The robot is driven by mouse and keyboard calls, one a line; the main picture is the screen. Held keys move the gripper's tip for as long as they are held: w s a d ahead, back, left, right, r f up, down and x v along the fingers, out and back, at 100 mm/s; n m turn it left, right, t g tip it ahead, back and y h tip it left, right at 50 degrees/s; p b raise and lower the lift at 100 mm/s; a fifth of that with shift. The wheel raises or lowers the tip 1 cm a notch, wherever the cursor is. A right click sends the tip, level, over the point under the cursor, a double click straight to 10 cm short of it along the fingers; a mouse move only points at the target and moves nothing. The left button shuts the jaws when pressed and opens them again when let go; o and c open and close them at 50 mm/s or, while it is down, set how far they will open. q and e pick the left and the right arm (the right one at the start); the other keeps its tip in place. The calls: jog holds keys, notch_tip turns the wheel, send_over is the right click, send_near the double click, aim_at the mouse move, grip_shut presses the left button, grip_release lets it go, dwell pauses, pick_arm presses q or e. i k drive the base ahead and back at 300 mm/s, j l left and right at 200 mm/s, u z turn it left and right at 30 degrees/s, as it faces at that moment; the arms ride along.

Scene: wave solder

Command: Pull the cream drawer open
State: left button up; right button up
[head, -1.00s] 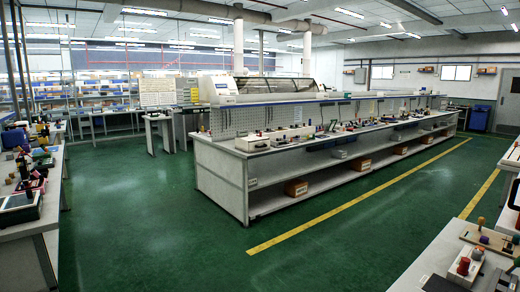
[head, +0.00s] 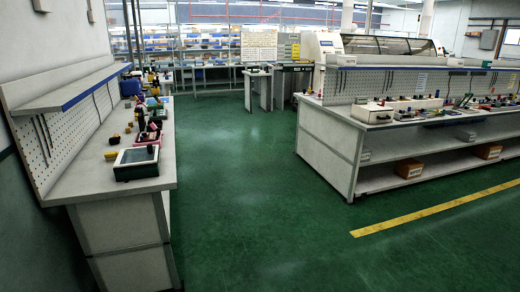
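A small cream-white box (head: 372,114) stands on the near left end of the central bench (head: 335,121). It seems to have a small dark spot on its front. It could be the cream drawer, but it is too small and far away to be sure or to tell whether it is open. Neither of my grippers is in view.
A side bench (head: 120,179) with a pegboard and shelf runs along the left, holding a dark framed tray (head: 136,163) and several small items. A grey table (head: 258,74) stands farther back. Green floor (head: 245,200) between the benches is clear. Brown boxes (head: 409,171) sit on the central bench's lower shelf.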

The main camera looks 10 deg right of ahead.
aim_at(376, 118)
jog(key=i+z, duration=0.4)
jog(key=i, duration=0.15)
jog(key=i+j+z, duration=0.4)
jog(key=i, duration=0.15)
jog(key=l, duration=0.1)
